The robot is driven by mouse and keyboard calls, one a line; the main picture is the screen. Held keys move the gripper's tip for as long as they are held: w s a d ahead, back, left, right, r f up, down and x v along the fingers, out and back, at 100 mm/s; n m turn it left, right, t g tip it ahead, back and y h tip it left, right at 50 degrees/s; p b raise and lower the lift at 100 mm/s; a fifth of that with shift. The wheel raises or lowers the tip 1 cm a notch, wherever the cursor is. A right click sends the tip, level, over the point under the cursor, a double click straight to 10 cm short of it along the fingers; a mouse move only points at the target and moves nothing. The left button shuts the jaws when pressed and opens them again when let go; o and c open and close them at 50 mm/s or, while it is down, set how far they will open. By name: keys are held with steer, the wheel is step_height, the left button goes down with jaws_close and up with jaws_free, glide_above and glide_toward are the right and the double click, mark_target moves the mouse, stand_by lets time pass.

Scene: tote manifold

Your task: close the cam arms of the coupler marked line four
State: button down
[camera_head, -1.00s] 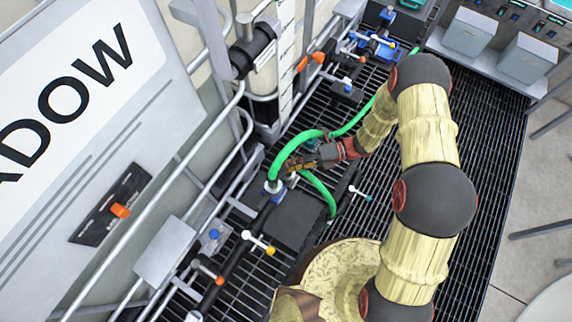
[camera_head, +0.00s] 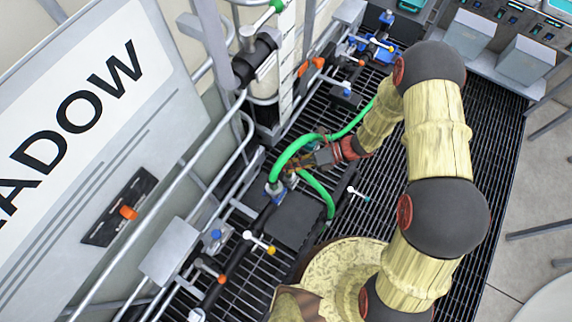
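My gripper (camera_head: 302,163) is at the green hose (camera_head: 287,155), close above the coupler (camera_head: 275,187) at the hose's lower left end. The coupler is a small pale metal fitting with blue at its base. Its cam arms are too small to make out, and I cannot read a line four mark. The gripper's fingers overlap the hose and fitting in the picture, so I cannot tell whether they are open, shut or touching anything. My arm comes in from the right side.
A dark box (camera_head: 297,220) stands just below the coupler. Valves with yellow (camera_head: 271,250) and orange (camera_head: 221,279) ends line the dark pipe. Grey handrails (camera_head: 160,210) and a large white sign (camera_head: 80,110) are at left. The dark grating (camera_head: 480,190) is clear at right.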

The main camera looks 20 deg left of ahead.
mark_target(281, 175)
steer(key=shift+s+a+r+n+t+h, duration=0.1)
steer(key=shift+s+r+n+t+h, duration=0.3)
steer(key=shift+t, duration=0.2)
steer(key=shift+s+a+r+n+t+h, duration=0.1)
steer(key=shift+s+r+n+t+h, duration=0.15)
steer(key=shift+n+t, duration=0.3)
steer(key=shift+s+a+r+n+t+h+b, duration=0.1)
steer(key=shift+s+n+t+h+b, duration=0.3)
steer(key=shift+t+b, duration=0.4)
steer(key=shift+s+a+r+n+t+h+b, duration=0.1)
steer(key=shift+s+n+t+h+b, duration=0.2)
steer(key=shift+t+b, duration=0.45)
steer(key=c, duration=2)
jaws_free()
steer(key=shift+r, duration=0.1)
steer(key=shift+o, duration=0.4)
steer(key=shift+w, duration=0.1)
